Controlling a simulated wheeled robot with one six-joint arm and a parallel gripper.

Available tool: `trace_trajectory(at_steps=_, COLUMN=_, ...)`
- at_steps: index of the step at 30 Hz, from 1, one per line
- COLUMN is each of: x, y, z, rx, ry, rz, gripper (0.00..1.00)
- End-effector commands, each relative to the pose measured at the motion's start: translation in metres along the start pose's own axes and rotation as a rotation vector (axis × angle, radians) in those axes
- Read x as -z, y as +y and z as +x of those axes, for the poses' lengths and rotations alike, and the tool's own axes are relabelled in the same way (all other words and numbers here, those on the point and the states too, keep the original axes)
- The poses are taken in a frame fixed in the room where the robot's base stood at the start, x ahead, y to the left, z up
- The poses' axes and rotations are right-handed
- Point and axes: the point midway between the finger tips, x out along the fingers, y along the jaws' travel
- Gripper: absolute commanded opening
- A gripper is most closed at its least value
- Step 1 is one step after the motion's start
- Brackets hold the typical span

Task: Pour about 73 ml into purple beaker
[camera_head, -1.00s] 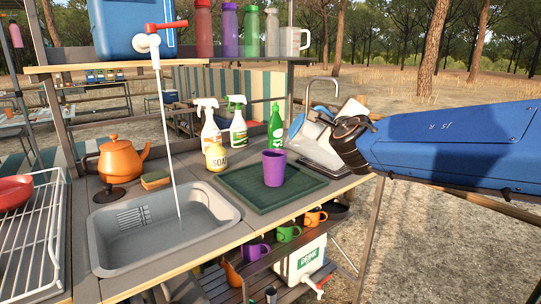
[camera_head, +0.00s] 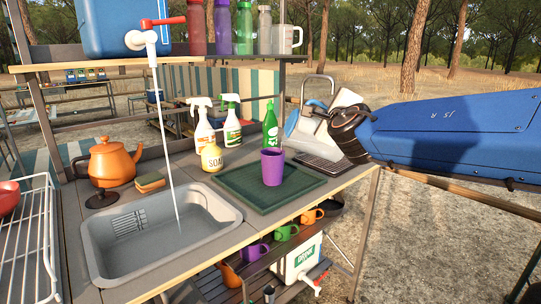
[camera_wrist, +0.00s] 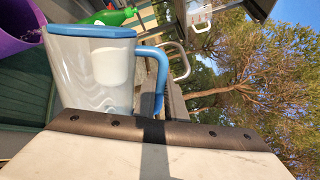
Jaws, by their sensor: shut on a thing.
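The purple beaker (camera_head: 272,168) stands upright on the green mat (camera_head: 240,199) right of the sink. Its purple side also shows at the upper left of the wrist view (camera_wrist: 14,32). My gripper (camera_head: 338,122) is to the right of the beaker and above the counter. It is shut on a clear jug (camera_head: 302,128) with a blue rim and handle. The jug fills the left middle of the wrist view (camera_wrist: 90,72), with the gripper (camera_wrist: 155,132) below it. The jug is apart from the beaker. I cannot tell its liquid level, and the beaker's inside is hidden.
A green bottle (camera_head: 270,125), two spray bottles and a soap bottle (camera_head: 212,158) stand behind the mat. Water runs from the blue tank's tap (camera_head: 150,38) into the grey sink (camera_head: 160,235). An orange kettle (camera_head: 110,163) is left. Cups hang below the counter's front edge.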

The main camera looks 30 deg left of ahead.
Motion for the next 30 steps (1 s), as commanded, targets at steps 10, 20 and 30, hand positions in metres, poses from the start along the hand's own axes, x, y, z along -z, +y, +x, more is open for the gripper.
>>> trace_trajectory(at_steps=10, x=-0.0044, y=-0.0010, z=-0.0001, rx=0.002, ry=-0.002, rz=-0.008, gripper=0.00)
trace_trajectory(at_steps=20, x=-0.0049, y=-0.0019, z=-0.0004, rx=0.002, ry=-0.002, rz=-0.019, gripper=0.00)
trace_trajectory(at_steps=30, x=-0.0041, y=-0.0036, z=-0.0010, rx=0.002, ry=-0.003, rz=-0.029, gripper=0.00)
